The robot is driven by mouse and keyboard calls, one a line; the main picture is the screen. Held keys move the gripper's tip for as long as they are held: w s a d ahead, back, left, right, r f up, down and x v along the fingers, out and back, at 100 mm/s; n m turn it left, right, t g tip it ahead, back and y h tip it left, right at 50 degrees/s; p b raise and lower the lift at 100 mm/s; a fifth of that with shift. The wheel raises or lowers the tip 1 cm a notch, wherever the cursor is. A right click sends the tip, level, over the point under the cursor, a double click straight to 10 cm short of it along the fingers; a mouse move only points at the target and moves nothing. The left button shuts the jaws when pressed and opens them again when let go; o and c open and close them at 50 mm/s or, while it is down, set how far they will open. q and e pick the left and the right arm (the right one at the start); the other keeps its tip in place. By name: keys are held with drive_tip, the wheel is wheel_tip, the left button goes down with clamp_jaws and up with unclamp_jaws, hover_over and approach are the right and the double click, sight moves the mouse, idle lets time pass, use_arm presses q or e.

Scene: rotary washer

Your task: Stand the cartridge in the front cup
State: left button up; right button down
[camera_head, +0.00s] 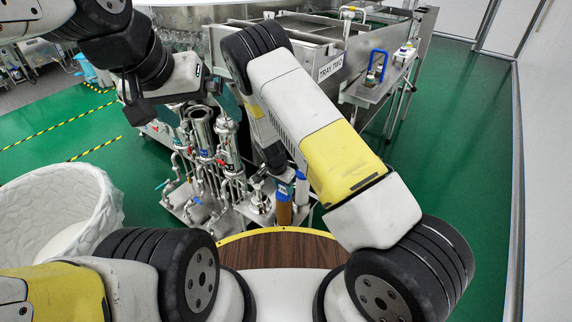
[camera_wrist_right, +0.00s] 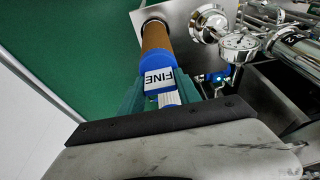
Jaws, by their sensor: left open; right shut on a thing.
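The cartridge has a brown body (camera_head: 284,212) and a blue cap marked FINE, and it shows in the right wrist view (camera_wrist_right: 156,42). My right gripper (camera_wrist_right: 163,92) is shut on its blue cap, with a green finger on each side. The cartridge's far end reaches over a steel plate (camera_wrist_right: 180,20); I cannot tell whether it is inside a cup. A round steel fitting (camera_wrist_right: 209,23) sits beside that end. In the head view my right forearm hides most of the right gripper. My left gripper (camera_head: 137,112) is open at the upper left, away from the cartridge.
A white cartridge with a blue top (camera_head: 301,188) stands right of the brown one. Steel pipes and housings (camera_head: 203,135) stand to the left. A gauge (camera_wrist_right: 238,42) is close right of the held cartridge. A white basket (camera_head: 60,212) is at left. Green floor is free at right.

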drive_tip(key=c, duration=0.8)
unclamp_jaws()
drive_tip(key=shift+f, duration=0.15)
drive_tip(key=shift+c, duration=0.2)
drive_tip(key=s+d+r+n+y, duration=0.1)
drive_tip(key=s+d+r, duration=0.15)
drive_tip(key=r, duration=0.95)
drive_tip(key=s+d+r+n+y, duration=0.15)
drive_tip(key=s+r, duration=0.25)
drive_tip(key=r, duration=0.8)
drive_tip(key=s+d+r+y, duration=0.2)
drive_tip(key=s+r, duration=0.1)
drive_tip(key=r, duration=0.9)
drive_tip(key=s+d+r+n+t, duration=0.1)
drive_tip(key=s+d+r+n, duration=0.1)
drive_tip(key=s+d+r, duration=0.2)
drive_tip(key=s+d+r+n+t, duration=0.2)
drive_tip(key=s+r, duration=0.6)
drive_tip(key=s, duration=0.5)
drive_tip(key=shift+d+n+t, duration=0.3)
drive_tip(key=shift+d+n, duration=0.35)
drive_tip(key=shift+d, duration=0.45)
drive_tip(key=shift+h, duration=0.25)
